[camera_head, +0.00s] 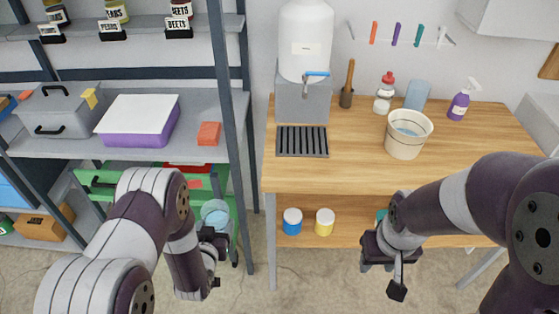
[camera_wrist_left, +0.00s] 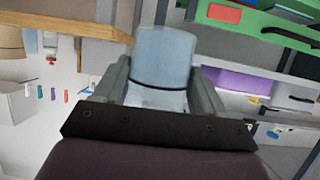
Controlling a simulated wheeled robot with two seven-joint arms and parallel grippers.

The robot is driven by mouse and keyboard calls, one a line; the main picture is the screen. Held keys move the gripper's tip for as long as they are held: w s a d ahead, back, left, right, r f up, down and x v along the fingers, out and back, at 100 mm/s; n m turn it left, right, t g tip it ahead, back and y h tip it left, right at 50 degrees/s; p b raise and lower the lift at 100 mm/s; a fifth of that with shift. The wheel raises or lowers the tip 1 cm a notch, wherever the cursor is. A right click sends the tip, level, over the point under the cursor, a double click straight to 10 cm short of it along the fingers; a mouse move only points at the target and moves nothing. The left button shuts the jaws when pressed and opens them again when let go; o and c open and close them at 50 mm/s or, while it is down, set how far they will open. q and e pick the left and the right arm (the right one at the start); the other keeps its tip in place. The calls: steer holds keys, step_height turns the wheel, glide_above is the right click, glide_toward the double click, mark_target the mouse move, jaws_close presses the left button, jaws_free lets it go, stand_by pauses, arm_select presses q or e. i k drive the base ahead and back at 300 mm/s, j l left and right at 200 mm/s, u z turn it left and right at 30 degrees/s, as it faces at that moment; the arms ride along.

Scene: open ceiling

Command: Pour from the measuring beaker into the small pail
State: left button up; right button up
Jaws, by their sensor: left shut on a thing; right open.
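The measuring beaker (camera_head: 215,212) is a pale blue, see-through cup in front of the left shelf. My left gripper (camera_head: 213,240) is shut on it, partly hidden behind my own arm. In the left wrist view the beaker (camera_wrist_left: 162,62) sits between the two fingers, with a dark line around it. I cannot tell how full it is. The small pail (camera_head: 406,143) is cream with dark bands and stands upright on the wooden table, bluish inside. The held beaker is apart from it, lower and to the left. My right gripper (camera_head: 384,268) is open and empty before the table's front.
The wooden table (camera_head: 350,170) is clear at its front. Behind the pail stand a red-capped bottle (camera_head: 383,96), a light blue container (camera_head: 417,94) and a purple spray bottle (camera_head: 459,104). A dark shelf post (camera_head: 226,130) rises between the left shelf and the table.

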mark_target(408, 130)
steer(key=i+l+z, duration=0.15)
steer(key=l, duration=0.3)
steer(key=l+z, duration=0.15)
steer(key=l, duration=0.35)
steer(key=i+l+z, duration=0.15)
steer(key=l, duration=0.3)
